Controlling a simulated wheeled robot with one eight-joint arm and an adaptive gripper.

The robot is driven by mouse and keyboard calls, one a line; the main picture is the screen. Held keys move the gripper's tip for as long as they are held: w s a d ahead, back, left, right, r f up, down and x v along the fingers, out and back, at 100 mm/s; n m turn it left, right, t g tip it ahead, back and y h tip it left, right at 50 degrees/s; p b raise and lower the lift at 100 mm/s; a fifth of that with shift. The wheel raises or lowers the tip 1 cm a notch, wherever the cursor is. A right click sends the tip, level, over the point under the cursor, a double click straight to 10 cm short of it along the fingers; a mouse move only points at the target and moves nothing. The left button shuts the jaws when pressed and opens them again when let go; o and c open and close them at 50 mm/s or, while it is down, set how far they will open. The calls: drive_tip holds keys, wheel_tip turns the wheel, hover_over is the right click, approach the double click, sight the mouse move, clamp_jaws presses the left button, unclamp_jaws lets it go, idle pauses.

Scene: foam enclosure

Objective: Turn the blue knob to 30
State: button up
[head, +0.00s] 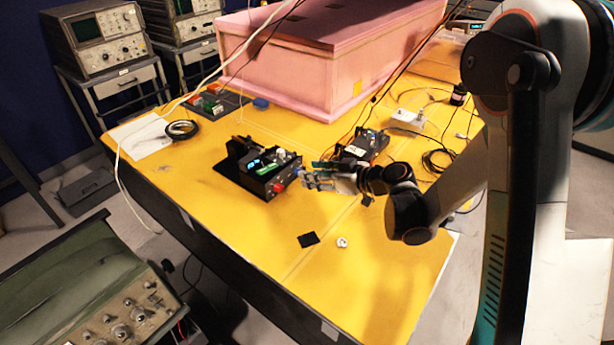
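A black device (250,178) with a green and blue board on top stands on the yellow table. A red knob (278,188) is on its right-hand face. A small blue part (298,172), which looks like the blue knob, shows farther along that face. My gripper (305,178) reaches in from the right with its fingertips at or very close to the blue part. Contact and finger opening are too small to make out. Scale marks and the knob's angle cannot be read.
A second black device (361,147) stands just behind my gripper. A large pink foam box (315,60) fills the table's back. Cables (440,160) lie at right. A black square (308,240) and a small white item (342,242) lie in front. The table's front is mostly clear.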

drive_tip(key=shift+x, duration=1.65)
clamp_jaws()
drive_tip(key=shift+b, duration=0.35)
drive_tip(key=shift+w+d+f+m+g+y+b, duration=0.1)
drive_tip(key=shift+m+g+y+b, duration=0.4)
drive_tip(key=shift+m, duration=0.4)
drive_tip(key=shift+w+m+g+y+b, duration=0.1)
drive_tip(key=shift+m+g+y+b, duration=0.35)
drive_tip(key=shift+m+b, duration=0.5)
drive_tip(key=shift+m, duration=0.25)
